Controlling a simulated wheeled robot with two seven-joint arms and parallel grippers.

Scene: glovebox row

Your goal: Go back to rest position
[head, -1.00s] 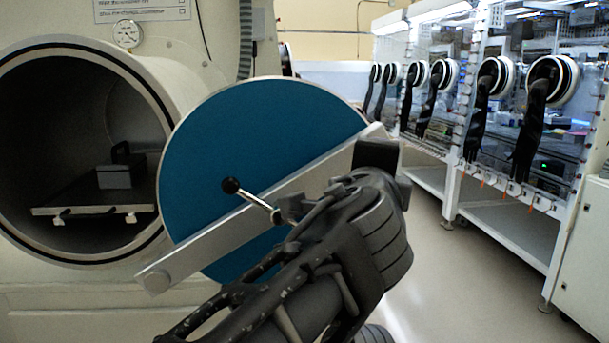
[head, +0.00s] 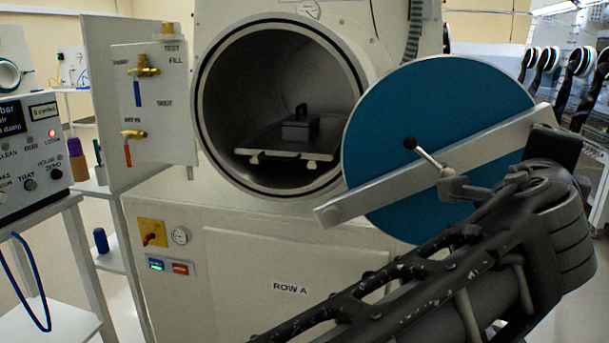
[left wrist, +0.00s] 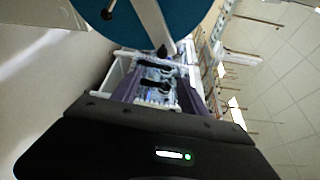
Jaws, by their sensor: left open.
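My left gripper (head: 500,175) is in front of the round blue door (head: 400,110), its jaws apart and empty. One dark jaw is close to the end of the door's lever (head: 428,157); I cannot tell whether they touch. The left wrist view shows the edge of the blue door (left wrist: 180,15) at the top and the dark gripper body (left wrist: 150,145) with a green light. The door stands open beside the chamber (head: 225,160). Inside, a dark block with a handle (head: 300,127) sits on a tray (head: 262,152). My right gripper is not in view.
A valve panel (head: 155,105) stands left of the chamber. A control box (head: 30,150) on a white stand is at far left, with a blue cable (head: 30,290). Glovebox ports with black gloves (head: 580,65) line the far right. Floor shows between the stands at left.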

